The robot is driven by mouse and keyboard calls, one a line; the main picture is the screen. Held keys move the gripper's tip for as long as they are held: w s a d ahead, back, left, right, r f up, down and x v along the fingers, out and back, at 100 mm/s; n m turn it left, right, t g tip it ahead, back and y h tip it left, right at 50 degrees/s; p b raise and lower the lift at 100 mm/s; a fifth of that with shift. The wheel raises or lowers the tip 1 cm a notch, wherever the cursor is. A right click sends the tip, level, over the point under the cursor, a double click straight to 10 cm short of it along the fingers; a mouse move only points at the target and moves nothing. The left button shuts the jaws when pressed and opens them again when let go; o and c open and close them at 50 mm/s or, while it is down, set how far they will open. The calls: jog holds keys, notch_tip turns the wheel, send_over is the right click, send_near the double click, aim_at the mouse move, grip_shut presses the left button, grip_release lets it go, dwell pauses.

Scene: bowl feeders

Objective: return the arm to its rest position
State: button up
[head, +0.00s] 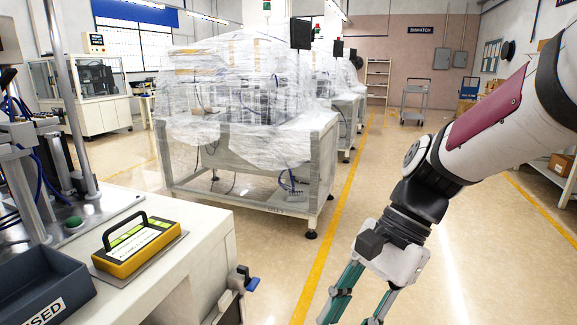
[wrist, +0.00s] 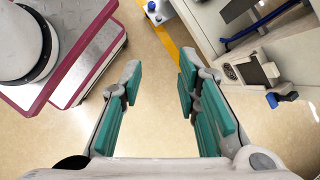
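My gripper (wrist: 158,85) shows in the wrist view with its two green-padded fingers spread wide apart and nothing between them but bare floor. In the head view my gripper (head: 357,305) hangs low at the lower right, in front of the aisle floor, with its fingertips near or past the bottom edge. My arm comes in from the right side of the head view, bent, with the gripper pointing down. It is apart from the workbench (head: 205,240) on the left.
A yellow device with a black handle (head: 137,247) and a dark grey bin (head: 40,285) sit on the workbench. A plastic-wrapped machine (head: 245,90) stands beyond. A cart (head: 414,100) is far back. The aisle floor beside the yellow line (head: 335,215) is clear.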

jog(key=s+d+r+n+t+h, duration=0.1)
jog(key=s+d+n+t+h, duration=0.15)
jog(key=s+d+n, duration=0.45)
jog(key=s+d+r+n+t+h, duration=0.1)
jog(key=s+d+n+h, duration=0.2)
jog(key=s, duration=0.7)
notch_tip(320, 180, up, 28)
jog(key=d+t+p, duration=0.1)
jog(key=t+p, duration=0.2)
jog(key=p, duration=2.3)
jog(key=shift+r+t, duration=0.15)
jog(key=shift+t, duration=0.2)
